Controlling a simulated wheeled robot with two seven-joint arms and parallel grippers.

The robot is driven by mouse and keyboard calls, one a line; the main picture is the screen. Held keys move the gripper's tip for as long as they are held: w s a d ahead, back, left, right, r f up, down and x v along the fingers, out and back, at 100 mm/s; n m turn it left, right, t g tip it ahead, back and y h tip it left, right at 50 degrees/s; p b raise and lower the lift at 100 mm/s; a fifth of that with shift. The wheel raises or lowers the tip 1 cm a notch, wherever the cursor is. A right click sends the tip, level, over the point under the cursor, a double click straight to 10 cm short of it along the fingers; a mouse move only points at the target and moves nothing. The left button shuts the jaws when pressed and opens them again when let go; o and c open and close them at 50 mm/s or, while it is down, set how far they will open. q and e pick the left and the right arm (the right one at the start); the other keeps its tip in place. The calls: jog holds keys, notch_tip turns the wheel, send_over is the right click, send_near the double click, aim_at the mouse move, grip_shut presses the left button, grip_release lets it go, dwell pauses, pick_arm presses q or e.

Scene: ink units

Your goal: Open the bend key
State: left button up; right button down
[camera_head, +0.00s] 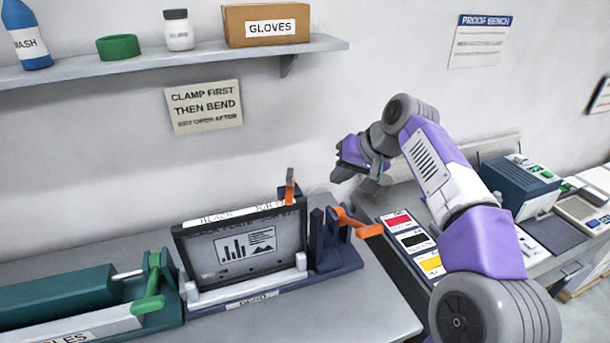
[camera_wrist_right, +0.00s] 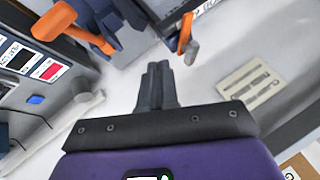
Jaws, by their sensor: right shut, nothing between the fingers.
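The blue bend unit (camera_head: 335,262) stands on the grey bench and holds a dark plate with a chart upright in its frame. An orange lever (camera_head: 357,222) sticks out to the right from its blue block. It also shows at the upper left of the right wrist view (camera_wrist_right: 72,25). A second orange handle (camera_head: 290,188) stands upright behind the plate and shows at the top of the wrist view (camera_wrist_right: 186,34). I cannot tell which one is the bend key. My right gripper (camera_head: 358,180) is shut and empty, above and behind the levers, touching neither. It shows mid-frame in the wrist view (camera_wrist_right: 157,78). My left gripper is out of view.
A green unit with a green lever (camera_head: 150,290) stands left of the bend unit. A panel with red, black and yellow swatches (camera_head: 413,243) lies to the right. A shelf (camera_head: 180,58) runs along the wall above. The bench front is clear.

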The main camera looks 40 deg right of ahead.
aim_at(288, 198)
jog(key=x, duration=0.3)
jog(key=a+b+x, duration=0.1)
jog(key=x, duration=0.3)
jog(key=w+a+r+b+x, duration=0.1)
jog(key=x, duration=0.2)
jog(key=shift+w+f, duration=0.15)
jog(key=shift+f, duration=0.2)
jog(key=shift+w+a, duration=0.4)
jog(key=shift+a, duration=0.1)
jog(key=shift+w+a+r+p, duration=0.1)
jog(key=shift+w+a+p, duration=0.05)
jog(key=shift+a+p, duration=0.3)
jog(key=shift+w+a+r+p, duration=0.1)
jog(key=shift+a+p, duration=0.15)
jog(key=shift+a, duration=0.3)
jog(key=shift+w+a, duration=0.1)
jog(key=shift+a, duration=0.15)
jog(key=shift+f, duration=0.15)
